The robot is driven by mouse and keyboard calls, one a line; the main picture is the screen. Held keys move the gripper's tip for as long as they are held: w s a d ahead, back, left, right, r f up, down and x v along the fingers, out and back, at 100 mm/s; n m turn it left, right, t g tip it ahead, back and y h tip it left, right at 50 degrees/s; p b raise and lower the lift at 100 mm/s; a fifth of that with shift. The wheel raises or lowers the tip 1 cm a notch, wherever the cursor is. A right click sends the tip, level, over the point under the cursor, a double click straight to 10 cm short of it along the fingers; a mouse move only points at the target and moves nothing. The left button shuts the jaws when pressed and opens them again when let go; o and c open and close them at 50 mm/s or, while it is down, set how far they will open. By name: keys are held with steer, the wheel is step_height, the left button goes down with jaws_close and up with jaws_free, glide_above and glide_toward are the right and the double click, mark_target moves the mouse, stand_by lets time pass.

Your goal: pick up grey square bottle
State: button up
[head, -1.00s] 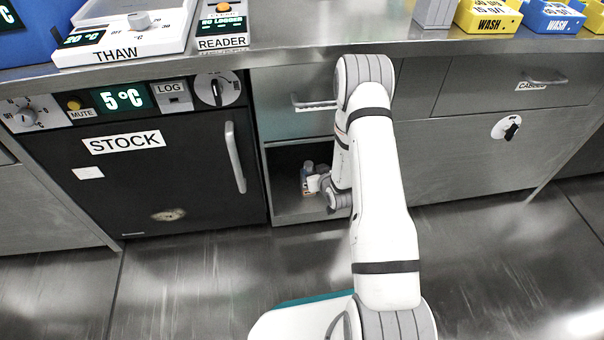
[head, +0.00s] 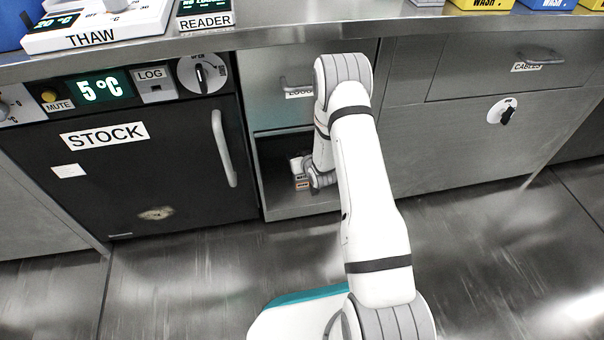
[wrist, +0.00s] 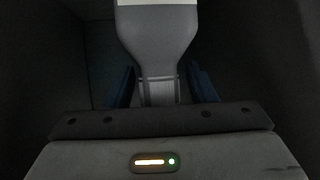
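In the wrist view a grey bottle (wrist: 158,38) stands straight ahead of my gripper (wrist: 161,88). It has a wide body that tapers to a narrower ribbed part, with a pale band at the top edge of the picture. My gripper's two dark blue fingers lie on either side of the narrow part, with a thin dark gap on each side, so it looks open around the bottle. In the head view my gripper (head: 298,168) is inside the open compartment under a drawer, partly hidden by my arm. I cannot make out the bottle clearly there.
The open compartment (head: 283,211) has walls close around my gripper; its inside is dark. A black STOCK fridge door (head: 130,180) with a handle stands to its left. A closed drawer (head: 262,85) is above. Steel cabinet fronts (head: 450,150) are to the right.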

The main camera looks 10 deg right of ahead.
jaws_close()
stand_by(0.3)
steer(key=shift+r, duration=0.15)
stand_by(0.3)
